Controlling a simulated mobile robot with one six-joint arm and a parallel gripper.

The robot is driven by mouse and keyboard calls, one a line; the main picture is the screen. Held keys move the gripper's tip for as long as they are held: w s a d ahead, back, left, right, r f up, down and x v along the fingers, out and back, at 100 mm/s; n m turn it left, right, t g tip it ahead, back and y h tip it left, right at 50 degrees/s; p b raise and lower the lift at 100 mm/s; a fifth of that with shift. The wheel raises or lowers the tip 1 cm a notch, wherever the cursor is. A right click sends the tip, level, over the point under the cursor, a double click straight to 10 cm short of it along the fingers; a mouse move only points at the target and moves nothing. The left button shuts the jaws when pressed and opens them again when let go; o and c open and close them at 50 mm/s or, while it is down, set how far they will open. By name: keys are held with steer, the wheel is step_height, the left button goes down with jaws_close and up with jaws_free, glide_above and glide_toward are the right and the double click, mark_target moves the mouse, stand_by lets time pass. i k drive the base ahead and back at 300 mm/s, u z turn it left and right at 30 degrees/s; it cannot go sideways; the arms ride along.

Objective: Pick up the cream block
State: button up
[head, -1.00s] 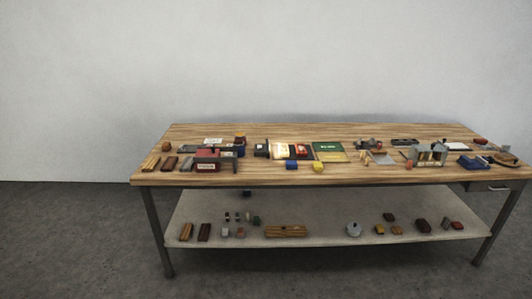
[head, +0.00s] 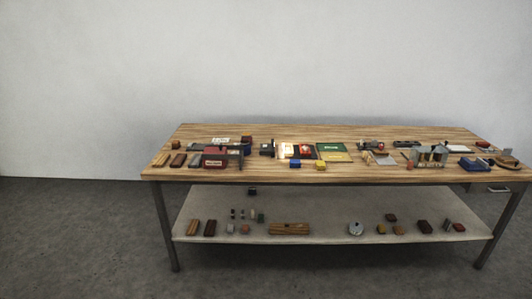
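No block can be told for certain as the cream block at this size. A bright cream-white patch (head: 286,150) shows near the middle of the wooden tabletop, and I cannot tell whether it is a block, paper or lit wood. A blue block (head: 295,164) and a yellow block (head: 320,166) sit just in front of it near the table's front edge. My gripper is not in view.
The long wooden table (head: 380,135) carries many small items, with a red box (head: 215,159) at left and a green-and-yellow board (head: 332,150) near the middle. A lower shelf (head: 325,220) holds several blocks. The floor in front is clear.

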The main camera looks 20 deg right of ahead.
mark_target(288, 151)
steer(key=u, duration=0.35)
steer(key=i, duration=0.95)
steer(key=u, duration=0.1)
steer(key=k, duration=0.9)
steer(key=z, duration=0.15)
steer(key=i, duration=0.6)
